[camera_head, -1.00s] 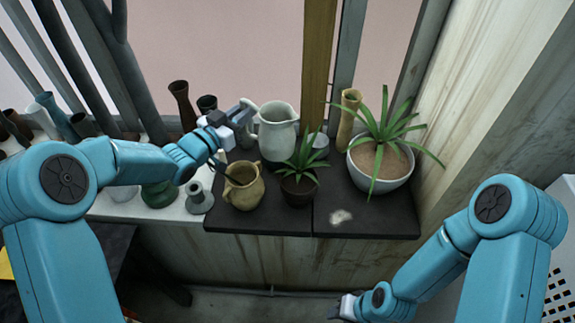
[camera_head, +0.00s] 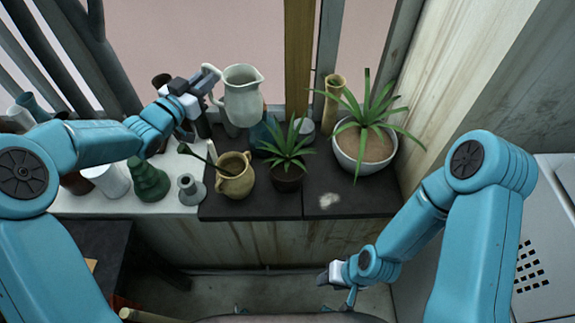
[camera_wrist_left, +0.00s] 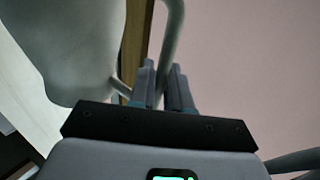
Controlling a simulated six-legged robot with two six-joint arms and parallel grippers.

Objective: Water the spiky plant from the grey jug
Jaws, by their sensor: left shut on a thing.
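The pale grey jug (camera_head: 242,98) is in my left gripper (camera_head: 211,78), which is shut on its handle. It is upright and seems raised off the shelf. In the left wrist view the jug (camera_wrist_left: 72,45) fills the upper left, and the gripper's fingers (camera_wrist_left: 165,85) meet at its handle. A small spiky plant (camera_head: 288,145) in a dark pot stands in front and to the right of the jug. A larger spiky plant (camera_head: 370,112) in a white bowl stands further right. My right gripper (camera_head: 328,276) hangs low, away from the shelf; its jaws are too small to read.
A tan pitcher (camera_head: 235,177) with a dark handle-like stick stands in front of the jug. A tan vase (camera_head: 332,100) stands between the jug and the white bowl. Several vases crowd the left.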

